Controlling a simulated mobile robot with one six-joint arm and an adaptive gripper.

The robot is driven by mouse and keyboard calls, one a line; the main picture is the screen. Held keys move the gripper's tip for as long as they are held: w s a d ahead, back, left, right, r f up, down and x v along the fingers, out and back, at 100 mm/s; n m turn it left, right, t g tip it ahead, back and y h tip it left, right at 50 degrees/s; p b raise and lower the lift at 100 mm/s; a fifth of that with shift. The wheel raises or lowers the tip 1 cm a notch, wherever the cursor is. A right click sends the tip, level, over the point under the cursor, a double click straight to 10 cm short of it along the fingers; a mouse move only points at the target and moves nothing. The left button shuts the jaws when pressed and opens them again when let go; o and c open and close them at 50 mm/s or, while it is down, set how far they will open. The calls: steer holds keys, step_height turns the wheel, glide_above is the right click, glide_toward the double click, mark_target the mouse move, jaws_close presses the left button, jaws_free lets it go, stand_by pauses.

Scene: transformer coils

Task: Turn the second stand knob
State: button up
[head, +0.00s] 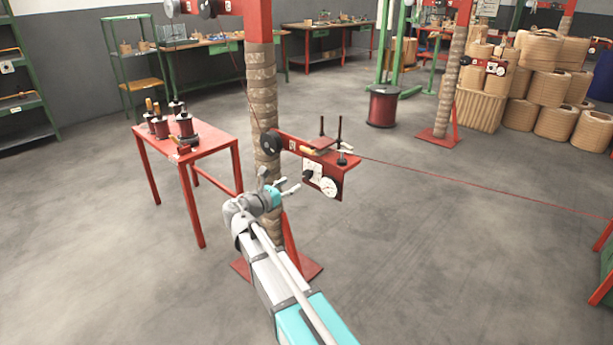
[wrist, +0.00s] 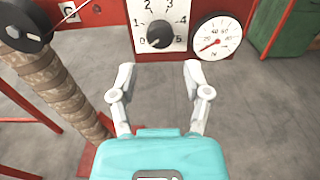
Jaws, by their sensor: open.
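A black round knob (wrist: 160,34) sits on a white dial plate (wrist: 177,10) with numbers around it, on a red stand panel. A faint mark on the knob seems to point near the 0. The plate shows in the head view (head: 311,172) on the near stand (head: 323,155), whose post is wrapped in tan material. My gripper (wrist: 160,70) is open and empty. Its two fingers are apart, below and to either side of the knob, and do not touch it. In the head view my gripper (head: 279,182) is just left of the panel.
A round white gauge (wrist: 216,39) is right of the knob. A black wheel (wrist: 24,24) and the wrapped post (wrist: 56,88) are at left. A red table (head: 190,148) with coils stands left. A similar far stand (head: 486,66) is at back right.

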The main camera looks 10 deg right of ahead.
mark_target(305, 176)
steer(key=x, duration=0.8)
jaws_close()
